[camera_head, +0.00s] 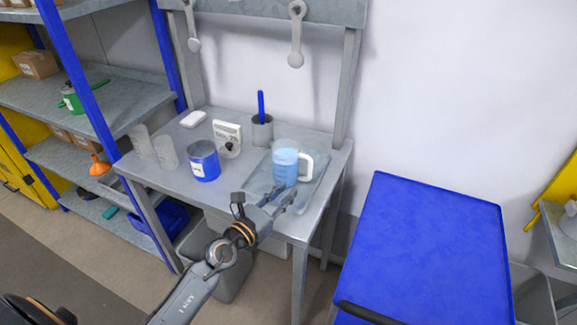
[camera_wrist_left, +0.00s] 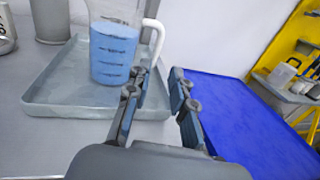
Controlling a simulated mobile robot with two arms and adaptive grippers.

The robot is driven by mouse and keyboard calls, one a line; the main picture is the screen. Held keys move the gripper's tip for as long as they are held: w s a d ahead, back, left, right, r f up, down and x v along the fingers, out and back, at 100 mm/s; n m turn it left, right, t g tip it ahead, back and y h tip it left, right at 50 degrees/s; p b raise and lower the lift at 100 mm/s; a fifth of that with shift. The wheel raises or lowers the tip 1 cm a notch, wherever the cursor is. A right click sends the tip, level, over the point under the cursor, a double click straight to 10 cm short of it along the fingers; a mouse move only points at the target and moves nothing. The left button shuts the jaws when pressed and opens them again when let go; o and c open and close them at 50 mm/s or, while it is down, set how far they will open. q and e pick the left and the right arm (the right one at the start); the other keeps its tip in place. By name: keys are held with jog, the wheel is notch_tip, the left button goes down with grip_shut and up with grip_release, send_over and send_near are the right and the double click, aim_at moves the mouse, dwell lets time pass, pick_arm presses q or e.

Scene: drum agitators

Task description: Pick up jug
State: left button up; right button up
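The jug (camera_head: 286,168) is clear, holds blue liquid and has a white handle on its right. It stands upright on a grey tray (camera_head: 258,178) at the right end of the metal workbench. It also shows in the left wrist view (camera_wrist_left: 113,45), with its top cut off. My left gripper (camera_head: 281,194) is at the tray's front edge, in front of the jug. In the left wrist view my left gripper (camera_wrist_left: 160,78) is open and empty, its fingers pointing toward the handle (camera_wrist_left: 154,42) with a gap left. My right gripper is not in view.
Left of the tray on the workbench (camera_head: 180,184) stand a blue-and-white can (camera_head: 204,160), clear beakers (camera_head: 166,153), a small sign (camera_head: 228,138) and a grey cup (camera_head: 262,131). Shelves (camera_head: 110,95) are at left.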

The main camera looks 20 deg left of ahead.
aim_at(309, 166)
pick_arm(q)
jog(key=x, duration=0.7)
jog(key=shift+w, duration=0.2)
jog(key=shift+w+d+r, duration=0.1)
jog(key=shift+w+d, duration=0.05)
jog(key=shift+w, duration=0.35)
jog(key=x, duration=0.4)
jog(key=shift+w+b, duration=0.35)
jog(key=shift+s+r, duration=0.1)
jog(key=shift+s, duration=0.05)
grip_shut()
